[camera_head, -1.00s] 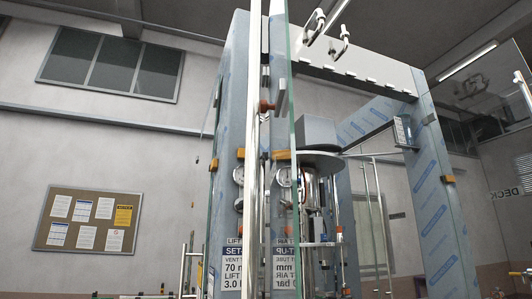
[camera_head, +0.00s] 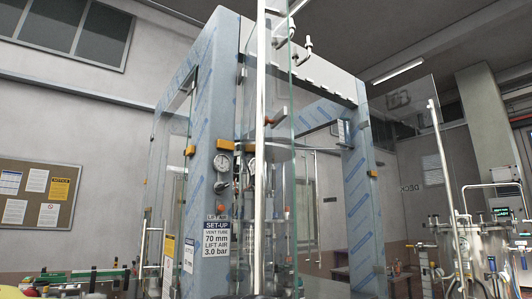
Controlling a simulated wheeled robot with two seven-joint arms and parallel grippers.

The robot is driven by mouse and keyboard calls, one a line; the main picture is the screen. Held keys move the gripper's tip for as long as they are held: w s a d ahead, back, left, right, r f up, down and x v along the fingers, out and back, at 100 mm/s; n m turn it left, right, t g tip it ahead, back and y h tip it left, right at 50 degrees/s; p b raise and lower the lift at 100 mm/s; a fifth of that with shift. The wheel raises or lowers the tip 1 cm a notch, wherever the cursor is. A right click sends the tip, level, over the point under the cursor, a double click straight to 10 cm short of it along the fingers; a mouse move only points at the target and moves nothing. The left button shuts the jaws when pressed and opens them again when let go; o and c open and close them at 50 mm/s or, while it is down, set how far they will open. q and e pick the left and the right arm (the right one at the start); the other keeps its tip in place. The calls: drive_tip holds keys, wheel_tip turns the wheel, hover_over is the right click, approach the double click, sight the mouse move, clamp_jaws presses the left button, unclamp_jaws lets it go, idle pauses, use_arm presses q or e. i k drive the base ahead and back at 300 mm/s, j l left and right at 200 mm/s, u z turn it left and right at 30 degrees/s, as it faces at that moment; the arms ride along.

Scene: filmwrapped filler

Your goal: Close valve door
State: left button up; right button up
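A clear glass door (camera_head: 279,170) with a long vertical metal bar (camera_head: 260,150) stands nearly edge-on, close in front of the machine frame (camera_head: 222,70) wrapped in blue-printed film. A second glass door (camera_head: 405,140) with a vertical bar handle (camera_head: 447,165) stands swung out at the right. I cannot tell which of them is the valve door. Neither of my grippers shows clearly in the head view.
A steel vessel (camera_head: 482,250) with pipes and a small screen (camera_head: 502,213) stands at the right. A notice board (camera_head: 38,193) hangs on the left wall. Glass panels with a bar handle (camera_head: 143,250) stand on the frame's left side. Bottles and fittings line the lower left.

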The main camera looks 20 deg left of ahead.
sight(258, 168)
drive_tip(key=j+u, duration=0.2)
drive_tip(key=i+j+u, duration=0.2)
drive_tip(key=i+u, duration=0.15)
drive_tip(key=i, duration=0.15)
drive_tip(key=i+u, duration=0.4)
drive_tip(key=k+l, duration=0.3)
drive_tip(key=k+l+z, duration=0.1)
drive_tip(key=k+l, duration=0.25)
drive_tip(key=l, duration=0.1)
